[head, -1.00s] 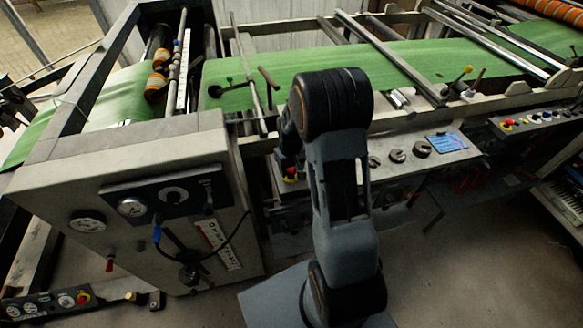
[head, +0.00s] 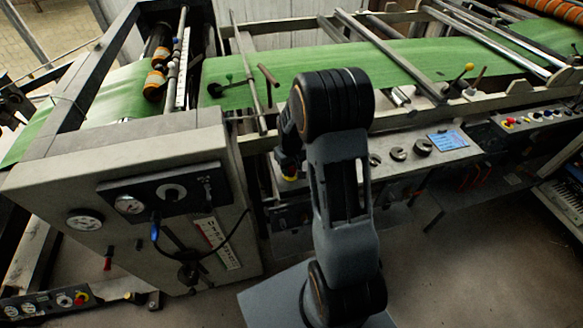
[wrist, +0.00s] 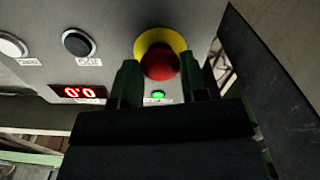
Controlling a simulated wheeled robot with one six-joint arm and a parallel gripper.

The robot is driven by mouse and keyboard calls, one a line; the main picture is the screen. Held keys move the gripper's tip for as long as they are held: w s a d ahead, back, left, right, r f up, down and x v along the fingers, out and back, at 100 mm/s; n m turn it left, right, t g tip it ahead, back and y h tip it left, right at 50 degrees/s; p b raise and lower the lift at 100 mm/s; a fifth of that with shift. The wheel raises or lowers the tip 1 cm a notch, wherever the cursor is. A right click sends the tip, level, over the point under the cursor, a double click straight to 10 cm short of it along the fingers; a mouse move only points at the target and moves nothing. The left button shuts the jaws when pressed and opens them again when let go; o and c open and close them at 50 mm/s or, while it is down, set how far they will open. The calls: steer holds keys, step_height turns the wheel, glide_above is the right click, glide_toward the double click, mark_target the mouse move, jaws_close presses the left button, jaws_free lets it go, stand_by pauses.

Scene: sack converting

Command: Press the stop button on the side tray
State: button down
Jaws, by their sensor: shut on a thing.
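The stop button (wrist: 160,64) is a red mushroom head on a yellow collar (wrist: 174,39), set in the grey face of the side tray (wrist: 115,22). In the wrist view my gripper (wrist: 162,74) has one dark green finger on each side of the red head and is shut on it. In the head view my gripper (head: 290,160) is at the left end of the tray (head: 453,157). The yellow collar shows just below it, and the red head is hidden there. I cannot tell whether the button is pushed in.
A lit green lamp (wrist: 158,95), a red display (wrist: 78,93) reading 0.0, a black button (wrist: 78,43) and a white button (wrist: 11,46) are near the stop button. A grey control cabinet (head: 70,180) stands left of my arm. Green web (head: 330,62) runs behind.

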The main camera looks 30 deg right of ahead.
mark_target(291, 169)
steer(key=c, duration=0.6)
jaws_free()
steer(key=shift+f, duration=0.1)
step_height(291, 169, up, 14)
steer(key=shift+f+b, duration=0.1)
steer(key=shift+b, duration=0.3)
